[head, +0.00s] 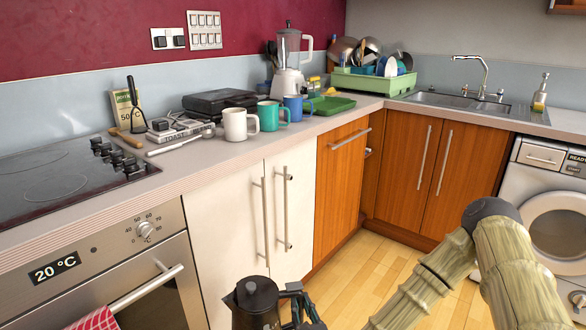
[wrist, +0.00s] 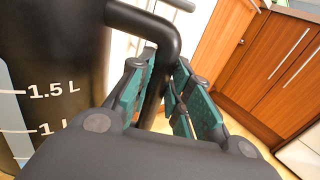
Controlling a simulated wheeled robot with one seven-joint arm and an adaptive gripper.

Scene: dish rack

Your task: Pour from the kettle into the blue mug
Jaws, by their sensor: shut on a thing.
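The black kettle (head: 255,304) is at the bottom of the head view, held in front of the white cupboard doors and below the counter. My gripper (head: 298,301) is shut on its handle. In the wrist view the green finger pads of my gripper (wrist: 163,98) close around the black handle (wrist: 152,30), and the kettle body (wrist: 45,60) shows level marks. The kettle looks roughly upright. The blue mug (head: 293,107) stands upright on the counter, right of the teal mug (head: 268,115) and the white mug (head: 236,124). The inside of the blue mug is hidden.
A green tray (head: 333,106) lies right of the blue mug, and a blender (head: 288,60) stands behind it. A black grill (head: 218,101) is behind the mugs. A green dish rack (head: 372,83) is at the corner. The counter edge and cupboard handles (head: 287,210) are beyond my gripper.

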